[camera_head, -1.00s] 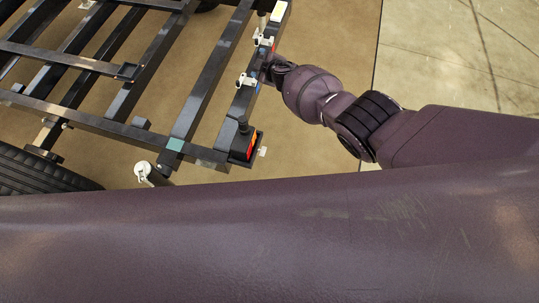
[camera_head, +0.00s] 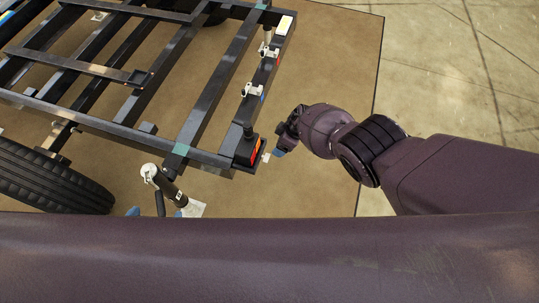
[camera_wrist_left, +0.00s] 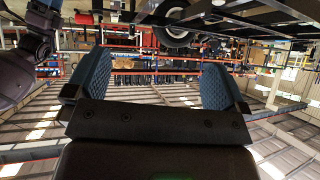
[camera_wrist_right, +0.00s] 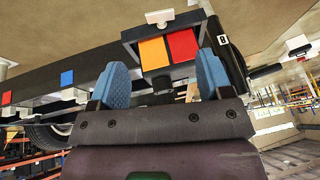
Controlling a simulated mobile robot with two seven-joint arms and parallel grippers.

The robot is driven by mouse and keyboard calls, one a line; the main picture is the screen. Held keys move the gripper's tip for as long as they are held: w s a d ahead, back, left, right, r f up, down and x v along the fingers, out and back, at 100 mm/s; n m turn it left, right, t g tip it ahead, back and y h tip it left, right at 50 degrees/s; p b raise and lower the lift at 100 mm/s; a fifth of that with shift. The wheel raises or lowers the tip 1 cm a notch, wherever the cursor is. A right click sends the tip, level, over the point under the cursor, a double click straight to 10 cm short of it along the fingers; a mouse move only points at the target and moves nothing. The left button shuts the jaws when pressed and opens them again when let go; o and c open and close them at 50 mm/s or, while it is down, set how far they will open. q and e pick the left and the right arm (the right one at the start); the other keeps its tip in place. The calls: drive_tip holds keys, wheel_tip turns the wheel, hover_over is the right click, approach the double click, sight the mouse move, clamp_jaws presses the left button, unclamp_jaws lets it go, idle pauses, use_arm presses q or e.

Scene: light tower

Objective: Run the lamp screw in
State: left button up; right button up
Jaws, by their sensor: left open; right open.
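The lamp (camera_head: 249,152), a dark box with orange and red faces, sits at the near right corner of the black trailer frame (camera_head: 205,157). My right gripper (camera_head: 279,152) is just right of it, open and apart from it. In the right wrist view the lamp (camera_wrist_right: 168,48) lies beyond the open blue fingers (camera_wrist_right: 160,85). A dark round part (camera_wrist_right: 161,92) shows between them; I cannot tell whether it is the lamp screw. My left gripper (camera_head: 156,212) shows only as blue fingertips above my arm link in the head view. The left wrist view shows its fingers (camera_wrist_left: 158,85) wide open and empty.
A dark post (camera_head: 248,130) rises by the lamp. White clamps (camera_head: 252,89) sit along the end beam. A tyre (camera_head: 50,180) is at left, and a white-capped dark cylinder (camera_head: 172,188) stands near my left fingertips. Floor right of the frame is clear.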

sight(267, 158)
drive_tip(key=b+x, duration=0.1)
drive_tip(key=x, duration=0.2)
drive_tip(key=b+x, duration=0.2)
drive_tip(key=x, duration=0.1)
drive_tip(key=b+x, duration=0.2)
drive_tip(key=x, duration=0.1)
drive_tip(key=shift+s+d+f, duration=0.15)
drive_tip(key=shift+s, duration=0.15)
drive_tip(key=shift+w+a+f+b, duration=0.2)
drive_tip(key=shift+a+f+b, duration=0.25)
drive_tip(key=shift+f, duration=0.2)
drive_tip(key=shift+w, duration=0.1)
drive_tip(key=c, duration=0.9)
drive_tip(key=shift+f+g+b, duration=0.2)
drive_tip(key=shift+g+b, duration=0.1)
drive_tip(key=shift+d+f+g+y+b, duration=0.15)
drive_tip(key=shift+g+y+b, duration=0.15)
drive_tip(key=shift+g+b, duration=0.25)
drive_tip(key=shift+w+m+g, duration=0.15)
drive_tip(key=shift+m+g, duration=0.15)
drive_tip(key=shift+g, duration=0.05)
drive_tip(key=shift+r, duration=0.25)
drive_tip(key=o, duration=0.9)
use_arm(q)
wheel_tip(267, 158, down, 6)
drive_tip(key=shift+f+m+g, duration=0.25)
drive_tip(key=shift+m+g, duration=0.15)
